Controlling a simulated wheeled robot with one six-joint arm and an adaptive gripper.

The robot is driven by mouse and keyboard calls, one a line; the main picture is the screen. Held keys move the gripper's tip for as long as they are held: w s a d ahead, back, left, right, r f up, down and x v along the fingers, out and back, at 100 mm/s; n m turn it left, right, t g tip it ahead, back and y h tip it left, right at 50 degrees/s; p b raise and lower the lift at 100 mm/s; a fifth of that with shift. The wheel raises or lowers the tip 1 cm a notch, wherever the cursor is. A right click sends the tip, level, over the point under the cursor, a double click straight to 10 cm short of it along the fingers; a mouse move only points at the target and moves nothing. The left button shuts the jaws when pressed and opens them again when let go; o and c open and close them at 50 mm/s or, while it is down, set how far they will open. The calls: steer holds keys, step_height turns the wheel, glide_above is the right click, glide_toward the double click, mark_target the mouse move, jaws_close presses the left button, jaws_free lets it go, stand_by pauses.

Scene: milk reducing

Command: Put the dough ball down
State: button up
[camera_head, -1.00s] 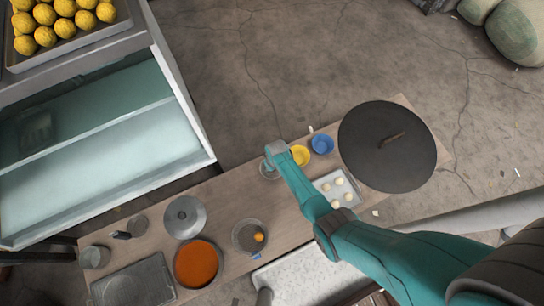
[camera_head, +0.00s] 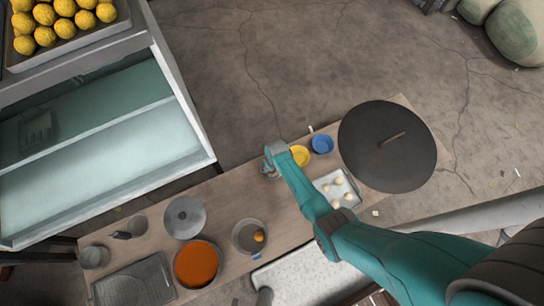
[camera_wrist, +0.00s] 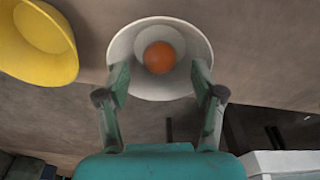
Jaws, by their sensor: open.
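An orange-brown ball (camera_wrist: 160,58), seemingly the dough ball, sits in a white bowl (camera_wrist: 191,42) in the wrist view. My gripper (camera_wrist: 160,78) is open, its two fingers spread on either side of the bowl's near part. I cannot tell whether the fingertips touch the bowl. In the head view my gripper (camera_head: 270,166) is over the far edge of the table, left of the yellow bowl (camera_head: 300,155), and largely hides what is below it. Several pale dough balls (camera_head: 338,182) lie on a light tray (camera_head: 325,183), right of my forearm.
A blue bowl (camera_head: 322,144) and a large dark round lid (camera_head: 375,160) stand to the right. A pan with an orange ball (camera_head: 258,236), an orange-filled pot (camera_head: 197,264) and a grey lid (camera_head: 184,217) are to the left. Some wooden table (camera_head: 225,200) between is bare.

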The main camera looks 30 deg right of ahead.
steer(key=shift+r, duration=3.5)
steer(key=shift+s+f, duration=0.1)
steer(key=shift+s, duration=0.1)
steer(key=s+r+m+t, duration=0.1)
steer(key=s+r+t, duration=0.25)
steer(key=s, duration=0.65)
steer(key=s+r+t, duration=0.3)
steer(key=s+r, duration=0.2)
steer(key=s, duration=0.6)
steer(key=s+r+t, duration=0.2)
steer(key=s+r, duration=0.2)
steer(key=r, duration=0.7)
steer(key=s+r+m+t, duration=0.1)
steer(key=s+r, duration=0.3)
steer(key=r, duration=0.7)
steer(key=s+r+t, duration=0.4)
steer(key=s+r, duration=0.1)
steer(key=r, duration=0.7)
steer(key=shift+m, duration=0.4)
